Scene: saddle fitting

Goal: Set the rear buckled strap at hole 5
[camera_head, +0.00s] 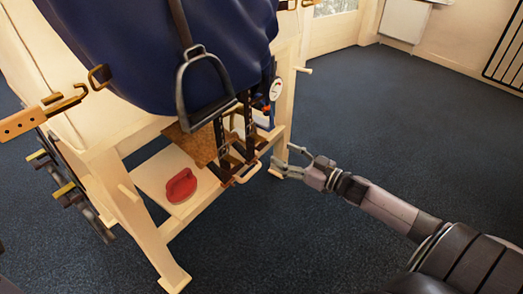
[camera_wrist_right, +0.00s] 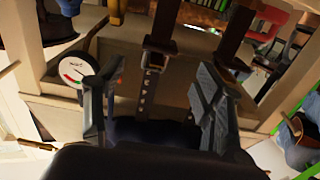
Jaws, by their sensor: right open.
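Two dark buckled straps hang below the blue saddle (camera_head: 180,50) in the head view, one on the left (camera_head: 221,138) and one on the right (camera_head: 248,122). I cannot tell which is the rear one. My right gripper (camera_head: 282,158) is open and empty to their right. In the right wrist view, the gripper (camera_wrist_right: 148,88) has its fingers spread either side of a punched strap (camera_wrist_right: 147,92), apart from it. A buckle (camera_wrist_right: 157,60) sits on this strap. The second strap (camera_wrist_right: 234,35) and buckle (camera_wrist_right: 235,68) are to the right. Hole numbers are unreadable. My left gripper is out of view.
A wooden stand (camera_head: 130,215) carries the saddle. A stirrup iron (camera_head: 204,85) hangs in front of the straps. A round dial gauge (camera_head: 276,89) hangs close to them, near the left finger in the wrist view. A red object (camera_head: 181,186) lies on the shelf. Floor at right is clear.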

